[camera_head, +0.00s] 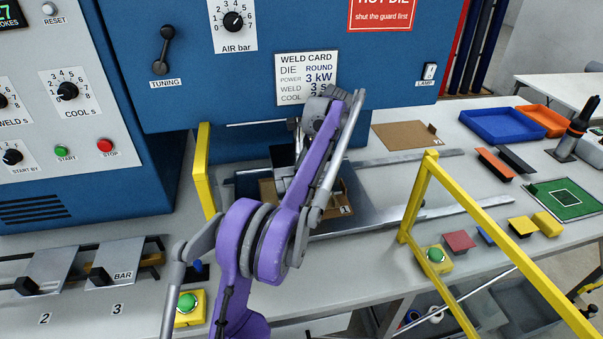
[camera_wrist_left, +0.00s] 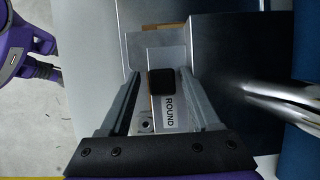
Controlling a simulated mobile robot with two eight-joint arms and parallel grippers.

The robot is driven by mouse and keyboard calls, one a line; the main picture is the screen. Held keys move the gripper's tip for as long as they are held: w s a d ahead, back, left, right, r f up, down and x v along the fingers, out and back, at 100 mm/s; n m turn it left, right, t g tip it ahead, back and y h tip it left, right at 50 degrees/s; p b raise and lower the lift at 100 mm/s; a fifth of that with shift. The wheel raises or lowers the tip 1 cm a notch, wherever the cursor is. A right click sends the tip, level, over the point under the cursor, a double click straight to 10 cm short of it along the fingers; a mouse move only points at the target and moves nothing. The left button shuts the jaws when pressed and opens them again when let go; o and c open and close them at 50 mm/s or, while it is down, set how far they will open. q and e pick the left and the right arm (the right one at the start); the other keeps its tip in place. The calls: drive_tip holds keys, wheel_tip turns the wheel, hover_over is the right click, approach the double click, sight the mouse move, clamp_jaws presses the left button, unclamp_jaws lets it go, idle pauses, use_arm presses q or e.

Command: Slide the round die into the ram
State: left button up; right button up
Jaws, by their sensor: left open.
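The round die (camera_wrist_left: 170,117) shows in the left wrist view as a pale metal plate lettered ROUND, with a black square knob (camera_wrist_left: 160,82) on it. My left gripper (camera_wrist_left: 161,76) is open, with one finger on each side of the knob. I cannot tell whether either finger touches it. In the head view my purple left arm reaches over the welder's work area and hides the die and the fingertips. The ram is not clearly seen; the arm covers the space under the blue head (camera_head: 190,100). My right gripper is not in view.
A yellow guard frame (camera_head: 413,200) and a yellow post (camera_head: 203,170) flank the work area. Green buttons (camera_head: 188,302) (camera_head: 436,255) stand at the front. Other dies, one lettered BAR (camera_head: 122,262), lie at the left. Blue (camera_head: 500,125) and orange trays sit at the right.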

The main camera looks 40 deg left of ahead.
use_arm(q)
drive_tip(key=p+v, duration=0.2)
drive_tip(key=v, duration=0.8)
drive_tip(key=shift+w+r, duration=0.15)
drive_tip(key=shift+r, duration=0.2)
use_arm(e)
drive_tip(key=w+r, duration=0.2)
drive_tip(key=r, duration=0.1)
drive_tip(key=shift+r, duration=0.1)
use_arm(q)
drive_tip(key=s+d+f+n+t, duration=0.25)
drive_tip(key=s+d+t, duration=0.4)
drive_tip(key=d, duration=0.75)
drive_tip(key=s+d+f+n+t+h, duration=0.1)
drive_tip(key=s+d+f+n, duration=0.1)
drive_tip(key=s+d+f, duration=0.3)
drive_tip(key=s+d+f+n+t+h, duration=0.1)
drive_tip(key=s+d+f, duration=0.4)
drive_tip(key=s+f, duration=0.5)
drive_tip(key=shift+s+f+n+t+h, duration=0.35)
drive_tip(key=shift+s+n+t, duration=0.3)
drive_tip(key=shift+s+n, duration=0.45)
